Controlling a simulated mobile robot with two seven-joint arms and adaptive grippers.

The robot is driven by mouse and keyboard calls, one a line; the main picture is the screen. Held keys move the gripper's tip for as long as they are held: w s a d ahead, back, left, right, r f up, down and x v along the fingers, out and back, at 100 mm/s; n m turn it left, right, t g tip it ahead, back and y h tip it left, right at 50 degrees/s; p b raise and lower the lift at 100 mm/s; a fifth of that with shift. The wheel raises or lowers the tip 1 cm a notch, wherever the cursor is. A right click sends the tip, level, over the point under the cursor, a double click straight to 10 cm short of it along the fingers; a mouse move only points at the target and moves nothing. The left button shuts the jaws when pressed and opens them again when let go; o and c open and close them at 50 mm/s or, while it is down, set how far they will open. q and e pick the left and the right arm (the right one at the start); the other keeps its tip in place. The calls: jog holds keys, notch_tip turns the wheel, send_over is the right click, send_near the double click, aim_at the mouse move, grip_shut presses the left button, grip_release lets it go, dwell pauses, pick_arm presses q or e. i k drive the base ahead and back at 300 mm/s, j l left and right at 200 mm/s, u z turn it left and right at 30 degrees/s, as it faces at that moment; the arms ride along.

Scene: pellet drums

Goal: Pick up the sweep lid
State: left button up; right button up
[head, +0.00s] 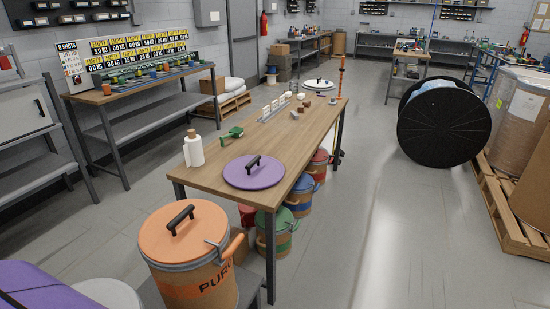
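A round purple lid (254,172) with a black bar handle lies flat on the near end of the wooden table (222,149). A white round lid-like disc (319,86) with a dark handle is at the table's far end. An orange lid (183,231) with a black handle sits on a brown drum (197,283) in front of the table; its orange print is partly readable as "PUR". No lid shows a readable word "sweep", so I cannot tell by label which is the sweep lid. Neither of my grippers is in view.
A white bottle (193,150) and a green scoop (232,134) stand near the purple lid. Several drums with coloured lids, one green (280,219), are under the table. A black reel (445,120) stands at right. The floor (385,220) right of the table is clear.

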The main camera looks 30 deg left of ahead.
aim_at(252, 172)
jog(key=i+u, duration=0.2)
jog(key=i, duration=0.25)
jog(key=i+l+u, duration=0.25)
jog(key=i, duration=0.2)
jog(key=i+l+u, duration=0.2)
jog(key=i, duration=0.25)
jog(key=i+l+u, duration=0.3)
jog(key=u, duration=0.2)
jog(key=i+l+u, duration=0.5)
